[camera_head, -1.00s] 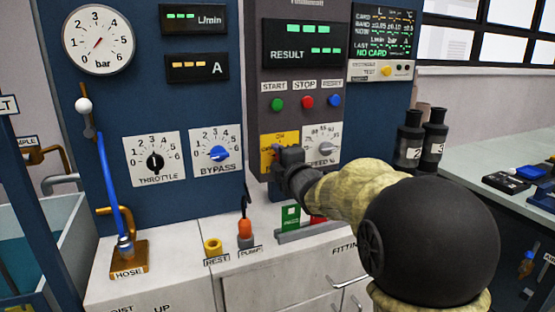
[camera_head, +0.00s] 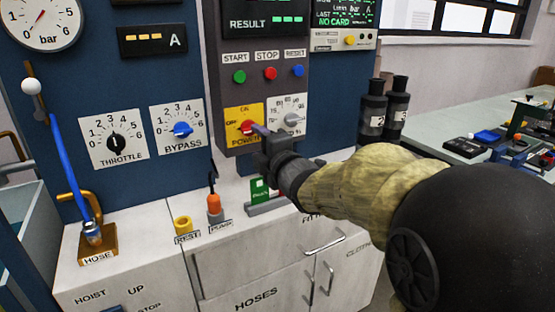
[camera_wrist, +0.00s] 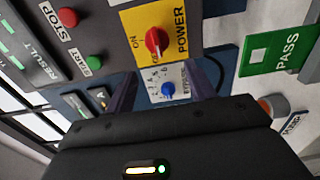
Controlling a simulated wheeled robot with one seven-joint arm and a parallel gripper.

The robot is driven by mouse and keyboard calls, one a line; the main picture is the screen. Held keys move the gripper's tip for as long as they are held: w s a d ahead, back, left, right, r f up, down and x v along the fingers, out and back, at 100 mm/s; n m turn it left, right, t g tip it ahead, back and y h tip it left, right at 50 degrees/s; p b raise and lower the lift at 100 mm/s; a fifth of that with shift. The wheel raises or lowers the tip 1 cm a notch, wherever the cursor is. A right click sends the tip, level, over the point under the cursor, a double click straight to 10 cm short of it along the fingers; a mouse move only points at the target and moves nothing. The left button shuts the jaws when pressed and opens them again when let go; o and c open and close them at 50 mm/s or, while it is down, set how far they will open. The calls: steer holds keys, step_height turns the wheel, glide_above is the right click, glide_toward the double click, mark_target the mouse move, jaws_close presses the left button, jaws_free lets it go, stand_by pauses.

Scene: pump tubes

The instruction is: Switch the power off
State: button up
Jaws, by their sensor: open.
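The power switch is a red knob (camera_head: 247,127) on a yellow plate (camera_head: 231,113), on the lower part of the grey panel. The knob (camera_wrist: 156,40) also shows in full in the wrist view, on its yellow plate (camera_wrist: 178,22) marked POWER. I cannot tell for sure which mark the knob points to. My gripper (camera_head: 263,143) is open and empty in the head view, just to the lower right of the knob. In the wrist view its two fingers (camera_wrist: 163,90) stand apart below the knob, and the knob is clear of them.
Green, red and blue buttons (camera_head: 268,73) sit above the plate. A speed dial (camera_head: 293,119) is close to its right. The blue bypass knob (camera_head: 183,129) is to the left. A green PASS card (camera_head: 260,188) stands on the counter below my gripper.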

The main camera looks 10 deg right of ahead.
steer(key=v, duration=0.8)
steer(key=shift+s, duration=0.15)
steer(key=s+d+f+m+g+h, duration=0.1)
steer(key=d+f+m+g+h, duration=0.1)
steer(key=f+m+g, duration=0.5)
steer(key=s+d+f+m+h, duration=0.1)
steer(key=s+f+m+h, duration=0.3)
steer(key=f, duration=0.7)
steer(key=s+a+f+m+g+y+p, duration=0.1)
steer(key=s+a+f+m+g, duration=0.1)
steer(key=s+f+m+g, duration=0.7)
step_height(320, 180, up, 30)
steer(key=m+t+p, duration=0.1)
steer(key=p, duration=2.9)
steer(key=shift+s+f+p, duration=0.15)
steer(key=shift+s+p, duration=0.1)
steer(key=shift+p, duration=0.15)
